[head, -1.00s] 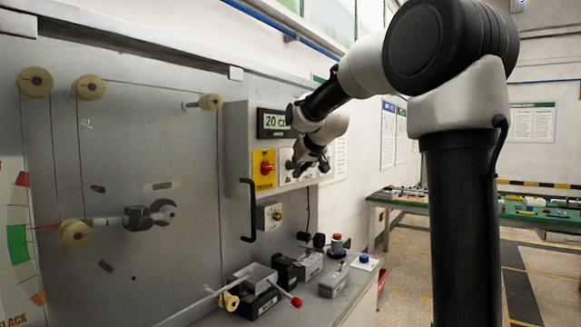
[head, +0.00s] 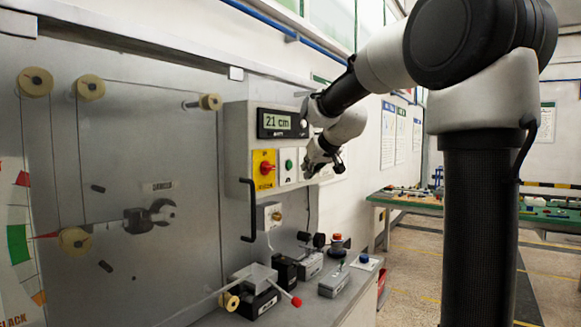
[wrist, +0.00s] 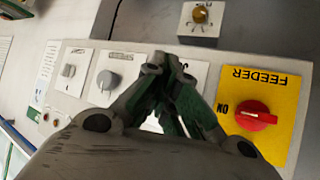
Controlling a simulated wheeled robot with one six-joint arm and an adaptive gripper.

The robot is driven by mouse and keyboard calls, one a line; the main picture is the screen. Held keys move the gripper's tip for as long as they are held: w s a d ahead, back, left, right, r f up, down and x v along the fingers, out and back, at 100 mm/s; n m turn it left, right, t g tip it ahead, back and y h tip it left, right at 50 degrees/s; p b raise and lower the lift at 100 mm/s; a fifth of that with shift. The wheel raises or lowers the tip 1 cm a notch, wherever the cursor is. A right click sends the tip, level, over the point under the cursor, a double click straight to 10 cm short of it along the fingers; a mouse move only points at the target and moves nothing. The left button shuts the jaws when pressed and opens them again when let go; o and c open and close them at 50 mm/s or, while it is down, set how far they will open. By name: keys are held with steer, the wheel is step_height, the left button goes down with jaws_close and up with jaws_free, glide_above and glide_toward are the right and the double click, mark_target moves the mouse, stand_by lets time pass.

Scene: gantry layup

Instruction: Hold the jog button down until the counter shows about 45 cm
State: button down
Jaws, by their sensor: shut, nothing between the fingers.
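The counter (head: 282,123) on the grey control box reads 21 cm in the head view. Below it, a green button (head: 289,165) sits on a white plate, right of the yellow feeder switch plate. I cannot read the label of the green button. My gripper (head: 309,172) is shut and empty, just right of the green button in the head view. In the wrist view, my gripper's closed fingertips (wrist: 157,68) are in front of the panel and hide much of the white plate (wrist: 190,66). I cannot tell whether they touch anything.
The feeder plate has a red knob (head: 265,168), also seen in the wrist view (wrist: 256,115). A grey knob (wrist: 107,80) is on the plate beyond the fingers. A black handle (head: 248,210) hangs at the box's left. Several small devices stand on the bench (head: 345,308) below.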

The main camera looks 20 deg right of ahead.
mark_target(289, 165)
steer(key=shift+s+d, duration=0.65)
steer(key=shift+s, duration=0.25)
stand_by(2.4)
steer(key=s+d, duration=0.2)
steer(key=s, duration=0.1)
steer(key=shift+s, duration=0.1)
steer(key=w+a, duration=0.4)
steer(key=w, duration=0.3)
steer(key=shift+w+a, duration=0.2)
steer(key=shift+a, duration=0.2)
stand_by(1.5)
steer(key=shift+w+a, duration=0.2)
steer(key=shift+w, duration=0.1)
